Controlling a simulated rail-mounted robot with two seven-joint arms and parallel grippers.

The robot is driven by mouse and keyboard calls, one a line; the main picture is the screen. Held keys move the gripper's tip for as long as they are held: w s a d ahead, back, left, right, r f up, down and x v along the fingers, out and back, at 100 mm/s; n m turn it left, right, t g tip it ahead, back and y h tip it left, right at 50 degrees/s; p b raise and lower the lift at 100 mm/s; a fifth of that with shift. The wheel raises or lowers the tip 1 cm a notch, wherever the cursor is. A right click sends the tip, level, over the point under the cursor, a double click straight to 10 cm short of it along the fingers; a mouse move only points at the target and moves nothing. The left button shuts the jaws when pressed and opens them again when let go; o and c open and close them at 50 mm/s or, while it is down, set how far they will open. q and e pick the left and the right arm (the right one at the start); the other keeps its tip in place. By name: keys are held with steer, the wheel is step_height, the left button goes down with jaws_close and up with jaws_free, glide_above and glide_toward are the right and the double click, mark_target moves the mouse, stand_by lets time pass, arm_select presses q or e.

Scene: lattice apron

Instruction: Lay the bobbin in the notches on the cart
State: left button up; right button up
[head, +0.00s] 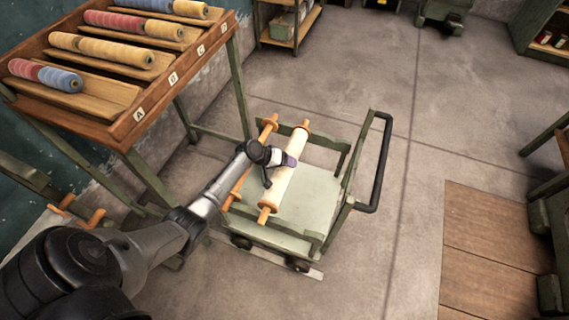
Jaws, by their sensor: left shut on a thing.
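A cream bobbin (279,189) with orange ends lies lengthwise over the green cart (318,190). My left gripper (285,160) reaches in from the left and is shut on the bobbin around its upper middle. The bobbin's near end is above the cart's near rail and its far end above the far rail. I cannot tell whether its ends sit in the notches or hover over them. A second orange-ended rod (239,186) lies along the cart's left side, partly hidden by my arm. My right gripper is out of view.
A wooden rack (123,137) with lettered slots and several coloured spools stands at left. The cart's black handle (385,160) is on its right. Grey floor is open beyond the handle. Wooden boards (490,240) lie at lower right.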

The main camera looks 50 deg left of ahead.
arm_select(q)
steer(key=shift+f, duration=0.25)
stand_by(0.5)
steer(key=shift+f, duration=0.25)
stand_by(0.7)
steer(key=o, duration=1.3)
steer(key=shift+c, duration=0.2)
steer(key=shift+o, duration=0.2)
steer(key=shift+f, duration=0.1)
steer(key=p+v, duration=0.6)
steer(key=v, duration=0.8)
steer(key=shift+w, duration=0.1)
